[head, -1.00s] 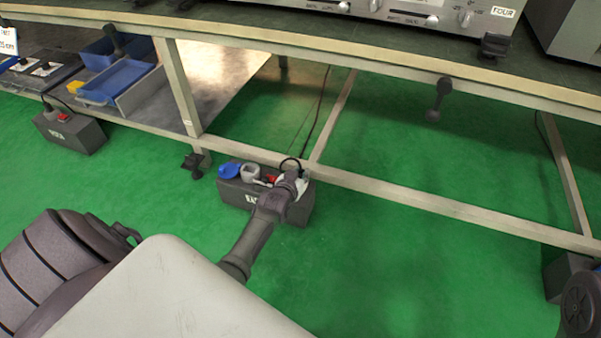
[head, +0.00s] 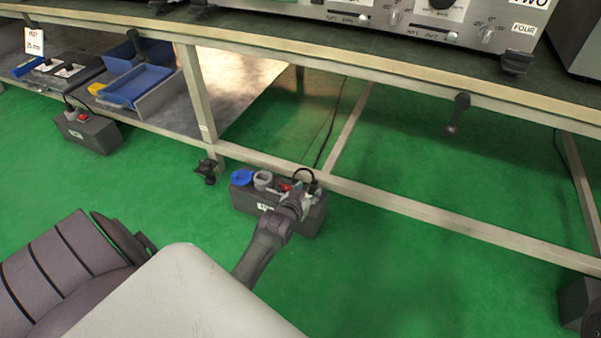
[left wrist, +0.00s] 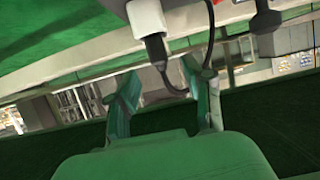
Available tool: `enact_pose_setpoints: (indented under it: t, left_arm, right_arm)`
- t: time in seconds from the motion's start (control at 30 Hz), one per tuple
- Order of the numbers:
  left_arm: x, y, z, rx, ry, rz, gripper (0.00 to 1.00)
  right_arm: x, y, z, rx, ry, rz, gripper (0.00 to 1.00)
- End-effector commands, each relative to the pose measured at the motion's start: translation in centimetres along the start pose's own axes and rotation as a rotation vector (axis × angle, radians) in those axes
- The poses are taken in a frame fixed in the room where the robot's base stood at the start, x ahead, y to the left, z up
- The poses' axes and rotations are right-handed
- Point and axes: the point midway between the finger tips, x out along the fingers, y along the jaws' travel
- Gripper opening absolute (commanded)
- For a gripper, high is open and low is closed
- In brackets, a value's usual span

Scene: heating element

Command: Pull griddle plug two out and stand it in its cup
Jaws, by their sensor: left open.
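A dark grey socket box (head: 243,200) stands on the green floor by the lower rail of the bench. On its top are a blue lid (head: 242,177), a pale grey cup (head: 263,180) and a red switch (head: 285,186). A black plug (head: 305,180) with a looping cable is at its right end. My left gripper (head: 297,199) is over that right end and partly hides it. In the left wrist view the two fingers (left wrist: 165,100) are apart. A dark plug body with its cable (left wrist: 156,48) shows beyond them, beside a white piece (left wrist: 146,17). Contact cannot be told. My right gripper is not in view.
The lower bench rail (head: 400,214) runs just behind the box. A bench leg (head: 198,95) stands to its left. Another box (head: 90,133) is at far left, and blue trays (head: 135,82) lie on the low shelf. The green floor in front is clear.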

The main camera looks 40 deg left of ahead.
Motion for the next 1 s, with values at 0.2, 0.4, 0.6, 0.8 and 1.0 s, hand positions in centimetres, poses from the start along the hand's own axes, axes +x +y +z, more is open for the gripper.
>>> enact_pose_setpoints:
  t: [0.2,0.4,0.6,0.8,1.0]
  left_arm:
    - [-4.5,0.0,0.1,0.001,-0.001,0.0,0.51]
    - [-6.5,0.0,0.0,0.0,-0.001,0.0,0.51]
    - [-6.9,0.0,0.0,0.0,0.0,-0.001,0.51]
    - [-6.8,0.0,0.0,0.0,0.0,0.0,0.51]
    - [-6.8,0.0,-0.1,0.0,0.0,0.0,0.51]
  right_arm:
    - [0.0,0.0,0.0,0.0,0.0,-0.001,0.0]
    - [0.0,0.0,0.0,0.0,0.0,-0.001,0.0]
    - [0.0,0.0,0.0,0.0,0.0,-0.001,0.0]
    - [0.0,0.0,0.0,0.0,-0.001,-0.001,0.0]
    - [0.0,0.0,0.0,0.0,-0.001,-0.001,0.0]
